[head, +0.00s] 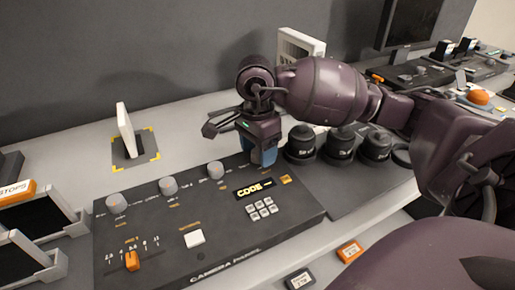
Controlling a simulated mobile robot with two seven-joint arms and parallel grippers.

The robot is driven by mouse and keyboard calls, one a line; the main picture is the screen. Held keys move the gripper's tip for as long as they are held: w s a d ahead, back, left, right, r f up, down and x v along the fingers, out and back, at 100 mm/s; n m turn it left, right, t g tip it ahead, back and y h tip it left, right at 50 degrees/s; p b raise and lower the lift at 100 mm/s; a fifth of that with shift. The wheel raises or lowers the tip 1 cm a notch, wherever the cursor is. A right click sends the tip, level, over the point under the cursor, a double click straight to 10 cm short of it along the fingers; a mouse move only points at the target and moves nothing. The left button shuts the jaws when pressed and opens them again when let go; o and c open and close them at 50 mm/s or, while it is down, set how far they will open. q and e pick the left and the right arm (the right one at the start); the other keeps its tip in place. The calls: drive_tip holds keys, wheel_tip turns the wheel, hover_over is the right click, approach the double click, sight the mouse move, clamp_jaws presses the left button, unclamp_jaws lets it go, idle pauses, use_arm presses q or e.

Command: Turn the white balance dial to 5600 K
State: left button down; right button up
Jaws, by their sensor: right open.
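The dark camera panel (150,255) lies on the grey desk and carries a row of round grey dials: a left dial (117,203), a middle dial (168,186) and a right dial (215,169). Their small labels are too fine to read, so I cannot tell which is the white balance dial or where it points. My right gripper (238,143) is open above the panel's back right corner, to the right of the right dial and apart from it. The gripper hides that corner, where another dial could be. My left gripper is not in view.
The panel also has an orange slider (132,261), a white button (194,238), a keypad (263,210) and a lit CODE display (254,190). Black lenses (301,142) stand close right of the gripper. A white card (126,130) stands behind the panel.

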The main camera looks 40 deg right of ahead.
drive_tip(key=c, duration=0.9)
